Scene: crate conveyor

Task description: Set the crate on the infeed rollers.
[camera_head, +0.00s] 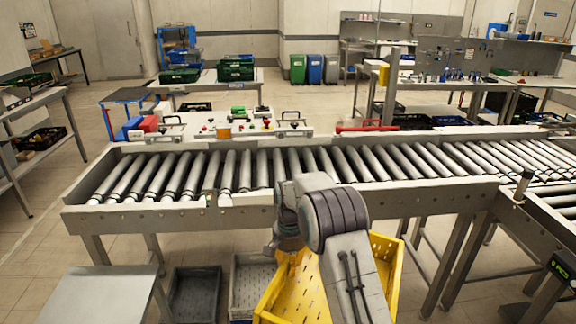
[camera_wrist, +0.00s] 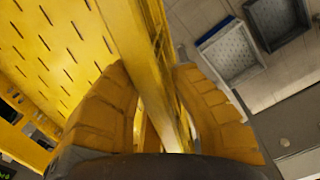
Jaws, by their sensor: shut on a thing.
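The yellow crate (camera_head: 386,262) hangs in front of the conveyor, below roller height, and looks tilted in the head view. My arm covers its middle. In the wrist view the crate's slotted inner side (camera_wrist: 60,50) fills the left. My gripper (camera_wrist: 160,110) has its two yellow fingers on either side of the crate's wall, shut on it. In the head view the fingertips are hidden behind my arm. The infeed rollers (camera_head: 240,170) run across the picture in a grey conveyor frame (camera_head: 140,217), and the roller bed is bare.
A control panel (camera_head: 235,125) with buttons stands along the conveyor's far side, next to a red-handled part (camera_head: 365,127). Two grey crates (camera_head: 195,292) (camera_head: 250,275) sit on the floor under the conveyor. A grey table (camera_head: 100,295) stands at the lower left.

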